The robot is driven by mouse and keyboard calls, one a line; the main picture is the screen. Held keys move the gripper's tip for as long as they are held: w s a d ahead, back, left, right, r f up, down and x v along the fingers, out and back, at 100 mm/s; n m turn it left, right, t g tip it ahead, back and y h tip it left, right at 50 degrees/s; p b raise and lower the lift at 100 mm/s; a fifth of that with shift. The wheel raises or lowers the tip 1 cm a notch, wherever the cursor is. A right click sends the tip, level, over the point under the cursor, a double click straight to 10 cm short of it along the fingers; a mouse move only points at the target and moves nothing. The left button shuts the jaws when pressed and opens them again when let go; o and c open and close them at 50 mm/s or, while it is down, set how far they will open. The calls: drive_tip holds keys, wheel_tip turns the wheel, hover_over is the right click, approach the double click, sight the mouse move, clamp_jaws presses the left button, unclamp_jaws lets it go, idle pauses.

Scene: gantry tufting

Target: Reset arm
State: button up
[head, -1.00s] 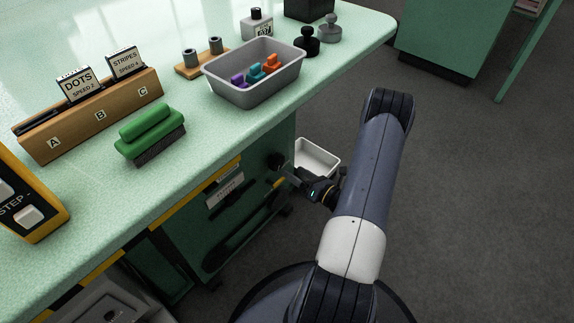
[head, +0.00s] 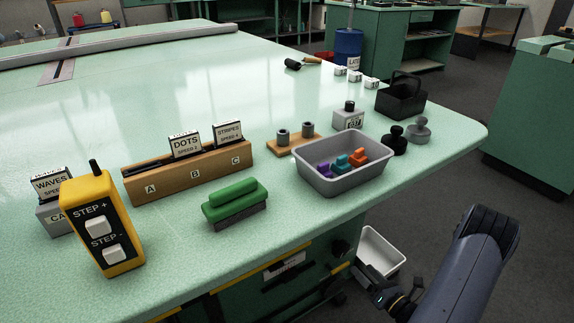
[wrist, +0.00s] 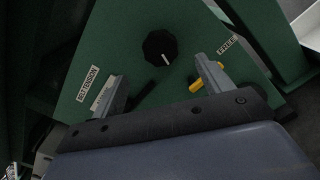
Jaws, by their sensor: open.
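My gripper (wrist: 162,88) is open and empty in the wrist view, its two grey fingers apart in front of a green panel. A black knob (wrist: 159,47) with a white pointer line sits on that panel, seen between and beyond the fingers. A label reading "BED TENSION" (wrist: 88,84) is left of the knob and one that seems to read "FREE" (wrist: 228,44) is at the right. In the head view my arm is at the lower right, beside the table's front side. The fingertips are hard to make out there.
The green table (head: 300,232) holds a grey bin (head: 342,185) of coloured pieces, a green brush (head: 235,205), a wooden card rack (head: 190,172) and a yellow step pendant (head: 103,225). A white bin (head: 380,252) hangs low beside the table. Open floor lies at the right.

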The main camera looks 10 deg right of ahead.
sight(344, 251)
drive_tip(key=b+x, duration=0.2)
drive_tip(key=x, duration=0.7)
drive_tip(key=shift+w+a, duration=0.1)
drive_tip(key=shift+w, duration=0.1)
drive_tip(key=shift+s, duration=0.15)
